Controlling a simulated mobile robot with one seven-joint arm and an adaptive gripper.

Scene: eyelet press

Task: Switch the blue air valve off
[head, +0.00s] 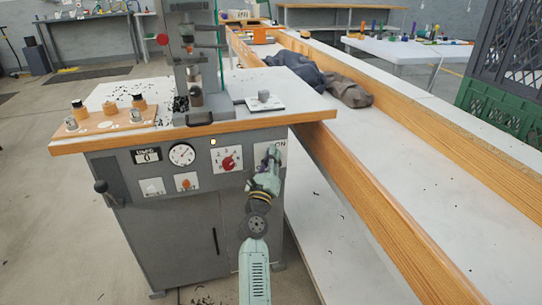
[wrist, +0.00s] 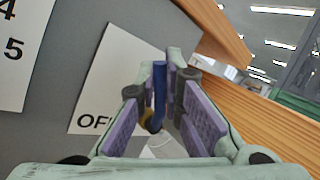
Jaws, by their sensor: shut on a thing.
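The blue air valve's lever (wrist: 159,85) stands between the finger pads of my gripper (wrist: 166,75) in the wrist view, and the gripper is shut on it. The brass valve body (wrist: 150,120) shows partly below the lever. The valve's white label plate (wrist: 108,75) is behind, with "OF" readable and the rest of the word hidden by a finger. In the head view my gripper (head: 270,162) is at the right end of the press's front panel, under the visible "ON" lettering (head: 280,147). There the gripper hides the lever, so its angle is hard to tell.
A long wood-sided bench (head: 370,195) runs close by on the right.

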